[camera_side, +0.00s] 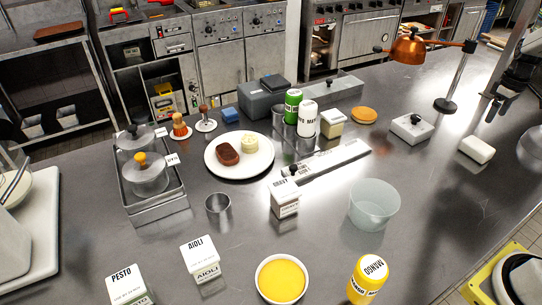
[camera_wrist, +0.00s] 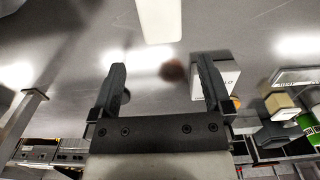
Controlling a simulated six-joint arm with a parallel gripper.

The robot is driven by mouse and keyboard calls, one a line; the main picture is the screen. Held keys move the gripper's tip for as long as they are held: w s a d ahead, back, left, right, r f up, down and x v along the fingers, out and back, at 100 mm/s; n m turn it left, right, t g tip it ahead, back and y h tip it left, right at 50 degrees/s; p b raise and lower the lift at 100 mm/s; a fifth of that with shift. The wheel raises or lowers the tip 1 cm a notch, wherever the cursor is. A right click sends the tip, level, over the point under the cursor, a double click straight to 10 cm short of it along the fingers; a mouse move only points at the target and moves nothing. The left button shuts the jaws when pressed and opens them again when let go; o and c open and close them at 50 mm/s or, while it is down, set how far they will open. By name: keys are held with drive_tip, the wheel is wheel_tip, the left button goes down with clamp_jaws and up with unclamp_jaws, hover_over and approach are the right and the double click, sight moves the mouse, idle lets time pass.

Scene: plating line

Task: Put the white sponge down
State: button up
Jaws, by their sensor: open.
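The white sponge (camera_side: 477,149) lies on the steel counter at the right in the side view, with nothing gripping it. In the wrist view the white sponge (camera_wrist: 158,20) is at the top, beyond the fingertips. My gripper (camera_side: 493,108) is at the upper right in the side view, above the counter and apart from the sponge. In the wrist view my gripper (camera_wrist: 162,66) has its two dark fingers spread, with only counter surface showing between them.
A white box with a black knob (camera_side: 412,128) stands left of the sponge. A copper heat lamp (camera_side: 408,50) hangs from a post behind it. A translucent tub (camera_side: 374,205) stands farther left and nearer. Counter around the sponge is clear; its edge runs to the right.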

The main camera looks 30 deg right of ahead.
idle(0.4)
drive_tip(key=w+a+t, duration=0.1)
drive_tip(key=w+a, duration=0.2)
drive_tip(key=a, duration=0.8)
drive_tip(key=w+a, duration=0.3)
drive_tip(key=a, duration=0.7)
drive_tip(key=s+a+f, duration=0.1)
drive_tip(key=s+a, duration=0.3)
drive_tip(key=a, duration=0.6)
drive_tip(key=s+a+f+t, duration=0.1)
drive_tip(key=s+a, duration=0.4)
drive_tip(key=a, duration=0.5)
drive_tip(key=shift+s+a+f+t, duration=0.2)
drive_tip(key=shift+a+f+t, duration=0.05)
drive_tip(key=shift+t, duration=0.05)
